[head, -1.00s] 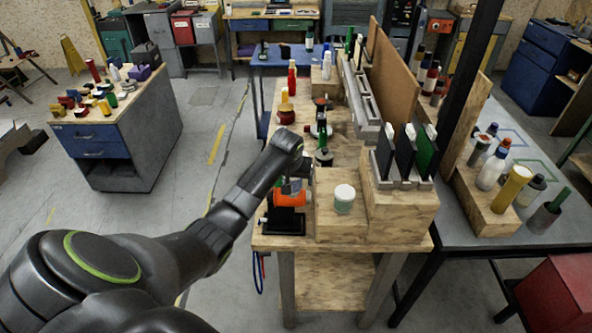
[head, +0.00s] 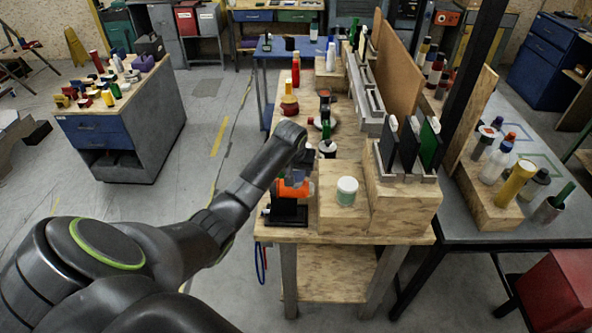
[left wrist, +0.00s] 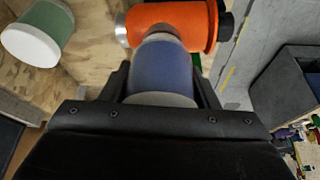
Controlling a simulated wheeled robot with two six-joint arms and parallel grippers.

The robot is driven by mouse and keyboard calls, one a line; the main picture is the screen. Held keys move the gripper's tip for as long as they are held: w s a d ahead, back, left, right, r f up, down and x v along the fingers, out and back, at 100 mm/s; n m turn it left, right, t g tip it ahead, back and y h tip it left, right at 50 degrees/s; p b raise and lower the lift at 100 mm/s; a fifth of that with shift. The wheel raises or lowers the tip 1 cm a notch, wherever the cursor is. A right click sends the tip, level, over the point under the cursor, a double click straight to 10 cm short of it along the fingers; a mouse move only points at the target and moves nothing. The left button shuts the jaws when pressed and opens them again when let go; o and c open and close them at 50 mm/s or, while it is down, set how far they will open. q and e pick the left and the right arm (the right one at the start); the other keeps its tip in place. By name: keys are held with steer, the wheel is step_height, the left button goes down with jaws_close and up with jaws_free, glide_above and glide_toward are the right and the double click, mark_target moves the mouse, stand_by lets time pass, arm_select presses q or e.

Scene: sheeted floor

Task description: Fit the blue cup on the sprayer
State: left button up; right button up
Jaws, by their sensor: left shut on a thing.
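The orange sprayer (head: 291,189) lies in a black stand (head: 286,213) at the near left corner of the wooden bench. Its orange body (left wrist: 175,18) also shows at the top of the left wrist view. My left gripper (head: 296,172) is just above the sprayer, pointing down, partly hidden by its own arm. It is shut on the blue cup (left wrist: 160,68), whose pale grey end sits between the fingers. The cup's far end overlaps the sprayer's body in the wrist view. I cannot tell whether they touch or are joined. My right gripper is out of view.
A white-lidded green jar (head: 346,191) stands on a wooden block just right of the sprayer. Black and green panels stand in a slotted rack (head: 405,178) farther right. Bottles and a red pot (head: 289,106) stand behind. Open floor lies left of the bench.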

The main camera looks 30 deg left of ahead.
arm_select(q)
step_height(320, 180, up, 9)
steer(key=b, duration=0.2)
steer(key=shift+f+b, duration=0.15)
steer(key=shift+b, duration=0.2)
steer(key=shift+r+p, duration=0.3)
steer(key=shift+p, duration=0.05)
steer(key=shift+f+p, duration=0.15)
steer(key=shift+p, duration=0.8)
steer(key=shift+f, duration=0.2)
steer(key=shift+s+f, duration=0.1)
steer(key=shift+f, duration=2.4)
steer(key=shift+f+b, duration=0.35)
steer(key=shift+f, duration=1.05)
steer(key=shift+p, duration=0.5)
